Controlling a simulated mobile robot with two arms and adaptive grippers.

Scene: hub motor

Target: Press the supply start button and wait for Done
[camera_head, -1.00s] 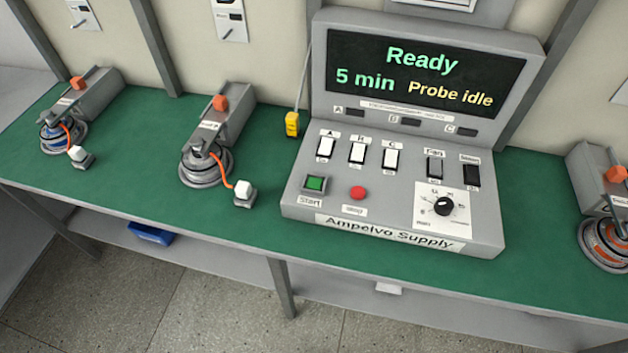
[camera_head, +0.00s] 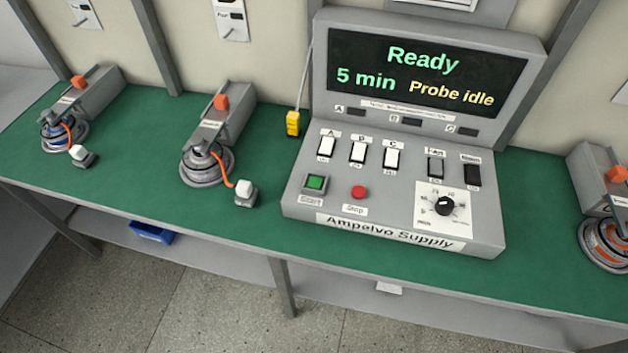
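The Ampelvo Supply (camera_head: 392,215) is a grey console on the green bench. Its screen (camera_head: 425,70) reads "Ready", "5 min" and "Probe idle". A black dial (camera_head: 444,205) is at the lower right of the panel. Neither gripper shows in the view.
Hub motors in grey fixtures stand on the green bench (camera_head: 120,190): far left (camera_head: 62,135), left of the supply (camera_head: 207,165), and at the right edge (camera_head: 606,245). A yellow probe (camera_head: 293,123) hangs beside the console. A blue bin (camera_head: 151,232) is on the lower shelf.

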